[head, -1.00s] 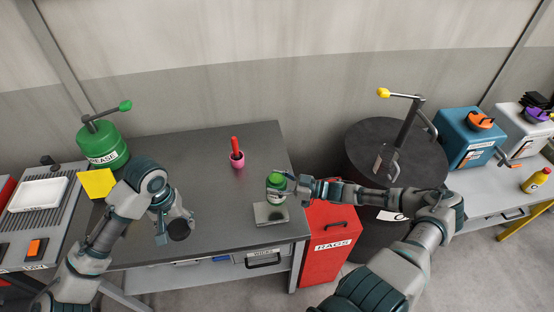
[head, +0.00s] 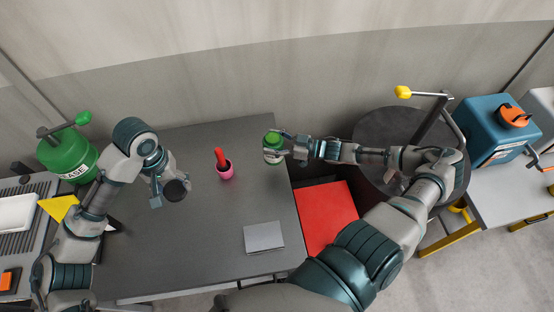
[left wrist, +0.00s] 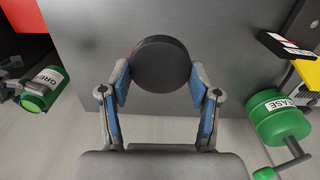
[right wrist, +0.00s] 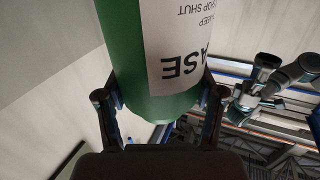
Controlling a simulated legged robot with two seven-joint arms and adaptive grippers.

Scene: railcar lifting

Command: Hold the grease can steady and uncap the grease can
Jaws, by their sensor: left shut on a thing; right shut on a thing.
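The grease can (head: 273,150) is a small green can with a white label. My right gripper (head: 287,150) is shut on its side, and it appears upright above the back right of the dark table (head: 180,255). In the right wrist view the can (right wrist: 165,60) fills the space between the fingers. A round black cap (head: 177,190) is in my left gripper (head: 167,188), left of and apart from the can. In the left wrist view both fingertips touch the cap (left wrist: 160,62), and the can (left wrist: 38,98) shows at the left. The can's opening is not clearly visible.
A grey square plate (head: 263,237) lies bare near the table's front right. A large green grease container (head: 68,155) stands left, a red bin (head: 328,215) and a dark drum (head: 372,135) right.

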